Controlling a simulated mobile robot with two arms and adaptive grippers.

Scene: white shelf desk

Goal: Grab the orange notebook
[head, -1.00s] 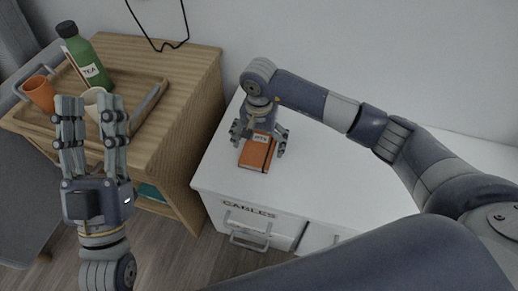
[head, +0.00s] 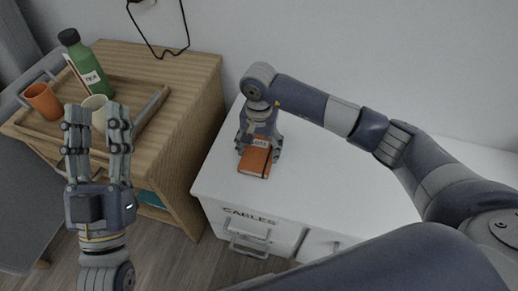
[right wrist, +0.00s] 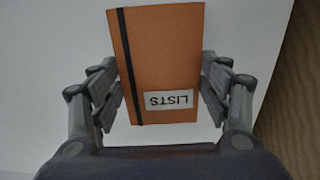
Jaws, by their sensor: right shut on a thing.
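The orange notebook (head: 254,164) lies on the white desk top near its left end, in the head view. It has a dark elastic band and a white label. In the right wrist view the notebook (right wrist: 170,55) sits between the fingers, and its label reads LISTS upside down. My right gripper (head: 259,147) is shut on the notebook's sides, pointing down from above; its fingers (right wrist: 162,95) show on both sides of the cover. My left gripper (head: 97,128) is open and empty, fingers pointing up the picture, in front of the wooden cabinet.
The white desk (head: 340,185) is clear to the right of the notebook. Its front has a drawer marked CABLES (head: 249,216). On the wooden cabinet (head: 190,75) a tray (head: 146,112) holds a green bottle (head: 88,70), an orange cup (head: 42,101) and a pale cup (head: 95,103).

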